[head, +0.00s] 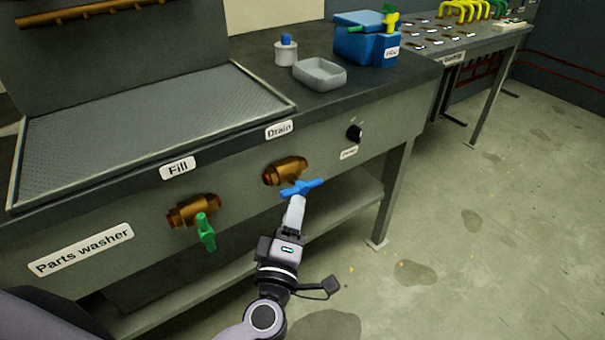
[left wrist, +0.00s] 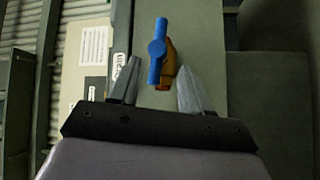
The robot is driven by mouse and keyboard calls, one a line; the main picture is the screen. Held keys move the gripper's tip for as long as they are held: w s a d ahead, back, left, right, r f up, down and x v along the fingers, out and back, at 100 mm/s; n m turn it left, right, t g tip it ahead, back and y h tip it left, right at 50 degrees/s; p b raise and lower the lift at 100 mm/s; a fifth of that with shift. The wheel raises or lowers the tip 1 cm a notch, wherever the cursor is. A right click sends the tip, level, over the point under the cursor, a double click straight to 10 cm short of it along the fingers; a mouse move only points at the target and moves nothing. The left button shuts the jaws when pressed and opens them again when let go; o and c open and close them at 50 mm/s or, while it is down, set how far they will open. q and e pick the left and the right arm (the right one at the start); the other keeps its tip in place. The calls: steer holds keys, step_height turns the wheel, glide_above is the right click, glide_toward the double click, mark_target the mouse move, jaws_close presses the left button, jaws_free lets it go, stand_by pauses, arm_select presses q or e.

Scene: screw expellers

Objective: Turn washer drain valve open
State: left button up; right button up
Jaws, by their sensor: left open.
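The drain valve has a brass body (head: 285,171) under the "Drain" label (head: 279,130) on the parts washer's front. Its blue handle (head: 302,187) lies crosswise in the head view. My left gripper (head: 297,198) is right in front of the blue handle, and its fingers overlap the handle's lower edge in that view. In the left wrist view the blue handle (left wrist: 158,55) stands upright beyond and between the two open fingertips (left wrist: 160,80), with brass behind it. I cannot tell whether the fingers touch it. My right gripper is not in view.
The fill valve (head: 194,210) with a green handle (head: 205,232) sits to the left. A black knob (head: 354,133) is to the right. A grey tray (head: 320,74) and a blue box (head: 367,40) stand on the worktop. A lower shelf (head: 340,208) runs below; floor at right is clear.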

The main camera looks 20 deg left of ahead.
mark_target(299, 187)
arm_select(q)
steer(key=shift+w+a+r+b, duration=0.15)
steer(key=shift+w, duration=0.95)
steer(key=shift+w+a+r+b, duration=0.1)
steer(key=shift+w+a, duration=0.05)
steer(key=shift+w, duration=1)
steer(key=shift+w+a+r+b, duration=0.15)
steer(key=shift+w, duration=0.95)
